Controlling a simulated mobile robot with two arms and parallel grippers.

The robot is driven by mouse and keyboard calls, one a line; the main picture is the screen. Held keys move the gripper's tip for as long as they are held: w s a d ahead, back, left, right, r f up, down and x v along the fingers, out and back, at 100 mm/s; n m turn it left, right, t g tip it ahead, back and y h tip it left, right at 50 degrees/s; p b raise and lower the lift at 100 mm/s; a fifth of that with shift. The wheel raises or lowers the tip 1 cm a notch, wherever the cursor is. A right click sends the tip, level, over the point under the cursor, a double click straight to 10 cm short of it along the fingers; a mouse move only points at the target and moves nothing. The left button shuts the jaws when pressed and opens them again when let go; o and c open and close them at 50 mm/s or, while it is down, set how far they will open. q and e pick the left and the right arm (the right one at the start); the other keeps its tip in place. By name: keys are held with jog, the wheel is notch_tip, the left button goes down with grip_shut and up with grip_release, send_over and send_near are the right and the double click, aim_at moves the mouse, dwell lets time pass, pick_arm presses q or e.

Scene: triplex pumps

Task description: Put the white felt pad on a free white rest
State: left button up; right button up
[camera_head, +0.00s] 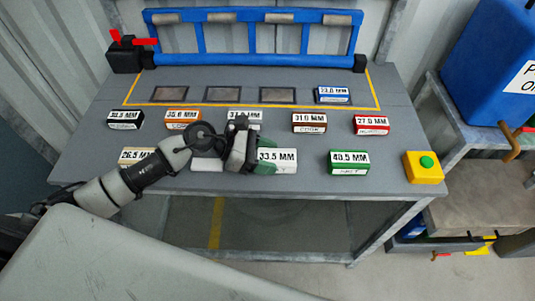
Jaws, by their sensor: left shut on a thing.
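A white block marked 33.5 MM (280,160) is in the front row on the grey bench. The fingers of my left gripper (257,158) are at its left end and look shut on it. The small print on its label is too small to read. Whether it is clear of the bench top I cannot tell. Another white piece (207,164) lies just left of the gripper, partly hidden by my arm. No rest is plainly white; three dark grey plates (223,95) at the back are bare. My right gripper is not in view.
Several labelled blocks stand in two rows, among them a green block (349,162) and a red block (371,124). A blue block (332,95) sits beside the bare plates. A blue frame (228,40) stands behind. A yellow box with a green button (424,167) is at the right corner.

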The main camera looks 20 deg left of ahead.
pick_arm(q)
jog(key=shift+f, duration=0.1)
jog(key=shift+f, duration=0.15)
jog(key=o, duration=0.9)
jog(key=shift+a+r, duration=0.15)
jog(key=shift+r, duration=0.05)
jog(key=b+v, duration=0.3)
jog(key=v, duration=0.7)
jog(key=shift+s+a, duration=0.1)
jog(key=shift+a, duration=0.2)
jog(key=shift+s+a+r, duration=0.15)
jog(key=shift+a+r, duration=0.25)
jog(key=shift+a, duration=0.05)
